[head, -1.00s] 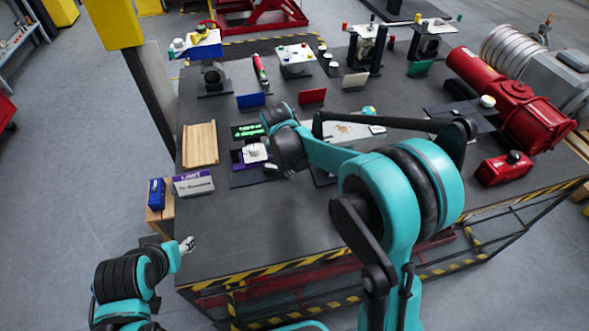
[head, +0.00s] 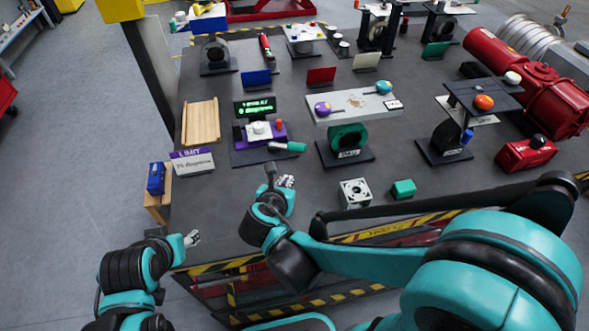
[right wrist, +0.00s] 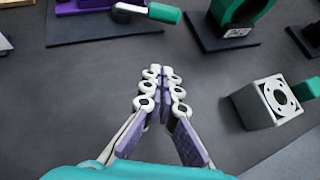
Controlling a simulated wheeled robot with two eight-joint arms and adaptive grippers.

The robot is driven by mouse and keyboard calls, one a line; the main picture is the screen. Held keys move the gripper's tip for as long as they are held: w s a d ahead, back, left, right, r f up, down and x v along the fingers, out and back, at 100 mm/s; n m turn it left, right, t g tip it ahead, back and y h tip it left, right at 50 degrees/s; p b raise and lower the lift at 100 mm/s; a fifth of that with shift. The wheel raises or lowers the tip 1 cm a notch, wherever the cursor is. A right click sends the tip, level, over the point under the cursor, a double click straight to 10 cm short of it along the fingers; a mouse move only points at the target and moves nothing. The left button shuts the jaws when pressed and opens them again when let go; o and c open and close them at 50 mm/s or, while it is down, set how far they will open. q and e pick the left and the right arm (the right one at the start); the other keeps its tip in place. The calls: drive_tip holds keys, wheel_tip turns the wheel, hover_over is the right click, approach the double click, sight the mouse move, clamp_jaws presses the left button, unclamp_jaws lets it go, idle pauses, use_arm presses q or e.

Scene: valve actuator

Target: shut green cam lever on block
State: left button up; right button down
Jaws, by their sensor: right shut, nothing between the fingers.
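The green cam lever (head: 289,147) sticks out to the right from the low purple block (head: 240,132), which stands on a dark base plate. In the right wrist view the lever's green handle (right wrist: 164,13) lies nearly level at the top edge, with a pale metal end at its left. My right gripper (head: 287,181) is shut and empty, on the near side of the lever and apart from it. Its closed fingers (right wrist: 161,75) point toward the lever side in the wrist view. My left gripper (head: 192,240) is at the table's front left edge; its fingers are too small to read.
A green ring on a stand (head: 347,140) is right of the lever. A grey cube with a round opening (head: 355,193) and a green block (head: 403,188) lie nearer the front. A small green-text screen (head: 255,107) stands behind the purple block. Bare table surrounds my right gripper.

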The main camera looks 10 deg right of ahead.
sight(287, 146)
drive_tip(key=shift+s+a+f+t, duration=0.1)
drive_tip(key=shift+s+f+t, duration=0.05)
drive_tip(key=shift+f+t, duration=0.15)
drive_tip(key=shift+w, duration=0.25)
use_arm(q)
wheel_tip(287, 146, down, 4)
drive_tip(key=b, duration=0.4)
drive_tip(key=shift+w+f, duration=0.1)
drive_tip(key=shift+f, duration=0.1)
use_arm(e)
drive_tip(key=x, duration=0.8)
drive_tip(key=shift+w+f, duration=0.2)
drive_tip(key=shift+f, duration=0.05)
use_arm(q)
drive_tip(key=shift+f, duration=0.3)
use_arm(e)
drive_tip(key=w, duration=0.1)
drive_tip(key=w+d, duration=0.1)
drive_tip(key=w+r, duration=0.1)
drive_tip(key=shift+d, duration=0.3)
use_arm(q)
drive_tip(key=shift+b, duration=0.35)
use_arm(e)
drive_tip(key=shift+w+d+r, duration=0.2)
drive_tip(key=shift+w+r, duration=0.15)
drive_tip(key=shift+w, duration=0.05)
